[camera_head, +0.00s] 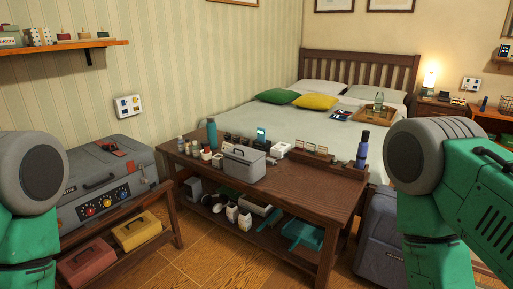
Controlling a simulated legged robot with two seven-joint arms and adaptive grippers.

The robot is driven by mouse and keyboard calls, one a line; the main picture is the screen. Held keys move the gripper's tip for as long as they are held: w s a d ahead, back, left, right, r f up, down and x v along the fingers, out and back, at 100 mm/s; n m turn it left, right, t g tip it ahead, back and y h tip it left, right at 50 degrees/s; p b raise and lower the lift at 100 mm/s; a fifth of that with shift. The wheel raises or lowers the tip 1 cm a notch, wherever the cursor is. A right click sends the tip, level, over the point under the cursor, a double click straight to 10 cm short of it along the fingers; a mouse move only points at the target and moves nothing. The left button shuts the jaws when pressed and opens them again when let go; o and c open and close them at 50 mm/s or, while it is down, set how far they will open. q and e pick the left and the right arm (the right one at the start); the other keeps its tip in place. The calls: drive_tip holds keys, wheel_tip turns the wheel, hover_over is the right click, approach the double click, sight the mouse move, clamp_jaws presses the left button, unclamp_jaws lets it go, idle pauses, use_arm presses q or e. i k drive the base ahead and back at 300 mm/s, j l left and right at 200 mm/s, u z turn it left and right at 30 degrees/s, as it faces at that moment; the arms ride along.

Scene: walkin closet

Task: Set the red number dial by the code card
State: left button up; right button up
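The red number dial (90,211) is on the front of a grey case (70,192) at the left, in a row with a blue and an orange dial. The dial's numbers are too small to read. The case sits on a low wooden bench. Only green and grey links of my two arms show, at the left and right edges. Both grippers are out of view.
A wooden table (300,190) with bottles, small jars and a grey toolbox (244,163) stands in the middle. A yellow box (136,230) and a red box (86,262) are on the bench's lower shelf. A bed is behind. Wooden floor (205,245) is clear in front.

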sight(90, 211)
drive_tip(key=i+j, duration=0.15)
drive_tip(key=j, duration=0.15)
drive_tip(key=i+j+z, duration=0.15)
drive_tip(key=i+j, duration=0.2)
drive_tip(key=j, duration=0.25)
drive_tip(key=i+j+z, duration=0.15)
drive_tip(key=j, duration=0.15)
drive_tip(key=i+j, duration=0.1)
drive_tip(key=j, duration=0.25)
drive_tip(key=i+u, duration=0.2)
drive_tip(key=u, duration=0.2)
drive_tip(key=i+l+u, duration=0.15)
drive_tip(key=u, duration=0.25)
